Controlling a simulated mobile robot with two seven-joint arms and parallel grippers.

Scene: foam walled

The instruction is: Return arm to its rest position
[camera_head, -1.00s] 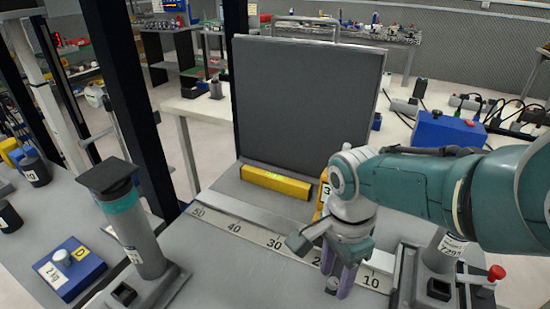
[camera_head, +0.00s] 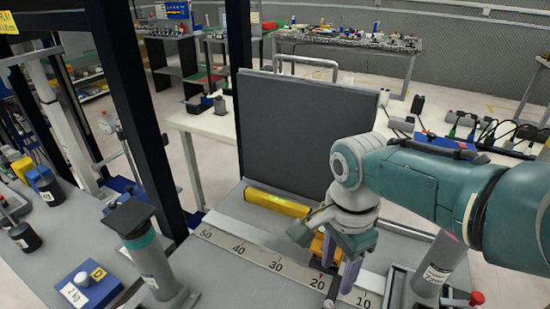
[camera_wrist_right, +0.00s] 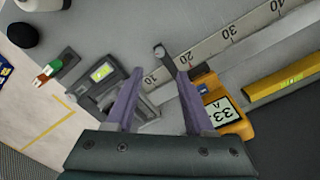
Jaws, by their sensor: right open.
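My right gripper (camera_head: 341,276) has purple fingers and hangs over the ruler strip (camera_head: 262,258), near its 20 and 10 marks. In the right wrist view its fingers (camera_wrist_right: 152,84) are spread apart with nothing held between them. A yellow device with a display reading 33 (camera_wrist_right: 224,112) sits beside the right-hand finger in that view. In the head view this device is mostly hidden behind the gripper. A small grey round-topped piece (camera_wrist_right: 160,51) shows near the fingertips. My left gripper is not in view.
A dark upright panel (camera_head: 300,130) stands behind the bench, with a yellow bar (camera_head: 275,202) at its foot. A grey post (camera_head: 150,255) stands at left and another (camera_head: 440,262) at right, near the arm. A blue weight block (camera_head: 88,288) lies at left.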

